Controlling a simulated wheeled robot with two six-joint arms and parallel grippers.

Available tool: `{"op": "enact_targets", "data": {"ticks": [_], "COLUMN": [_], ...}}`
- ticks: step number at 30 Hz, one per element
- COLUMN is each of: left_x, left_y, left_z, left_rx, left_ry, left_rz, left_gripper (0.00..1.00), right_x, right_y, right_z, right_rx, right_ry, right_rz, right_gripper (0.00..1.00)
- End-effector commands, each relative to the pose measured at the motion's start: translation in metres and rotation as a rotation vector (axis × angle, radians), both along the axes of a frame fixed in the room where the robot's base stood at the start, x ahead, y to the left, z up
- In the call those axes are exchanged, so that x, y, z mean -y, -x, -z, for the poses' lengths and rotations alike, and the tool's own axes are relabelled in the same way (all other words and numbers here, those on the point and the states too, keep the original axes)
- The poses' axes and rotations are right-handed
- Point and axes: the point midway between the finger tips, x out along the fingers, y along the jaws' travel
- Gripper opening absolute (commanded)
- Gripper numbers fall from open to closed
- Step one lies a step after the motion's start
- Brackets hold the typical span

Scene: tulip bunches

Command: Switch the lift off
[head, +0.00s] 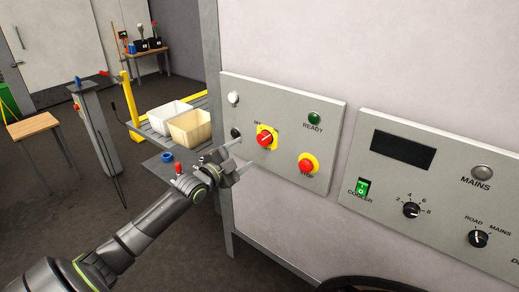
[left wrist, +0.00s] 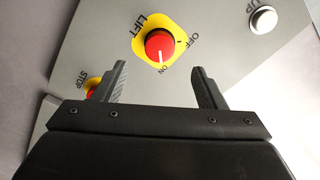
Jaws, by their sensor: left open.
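The lift switch is a red rotary knob (head: 265,138) on a yellow plate, set in a grey wall panel (head: 283,92). In the left wrist view the same knob (left wrist: 159,44) has a white mark pointing at ON, and the plate reads LIFT, OFF and ON. My left gripper (head: 243,155) is open and empty, just below and left of the knob in the head view. In the left wrist view its two fingers (left wrist: 159,67) stand apart, with the knob beyond the gap between them. They appear not to touch it. My right gripper is not in view.
A red STOP button (head: 306,164) on yellow is close by at right. A green READY lamp (head: 314,118), a white button (head: 233,98) and a black button (head: 236,133) share the panel. Another panel with a COOLER switch (head: 364,187) is farther right. Crates (head: 190,128) stand behind left.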

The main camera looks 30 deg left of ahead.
Motion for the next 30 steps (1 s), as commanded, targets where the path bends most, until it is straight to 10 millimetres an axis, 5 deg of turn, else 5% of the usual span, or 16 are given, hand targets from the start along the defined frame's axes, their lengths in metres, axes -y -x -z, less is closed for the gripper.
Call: {"op": "enact_targets", "data": {"ticks": [15,30], "left_x": [0.007,0.008], "left_y": [-0.082,-0.094], "left_z": [0.0,0.0], "left_rx": [0.0,0.0], "left_ry": [0.002,0.001], "left_rz": [0.0,0.001], "left_gripper": [0.65,0.63], "right_x": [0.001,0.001], "right_y": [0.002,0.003], "right_z": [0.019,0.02], "right_rx": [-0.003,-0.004], "right_ry": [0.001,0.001], "right_rz": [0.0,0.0], "right_gripper": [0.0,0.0]}}
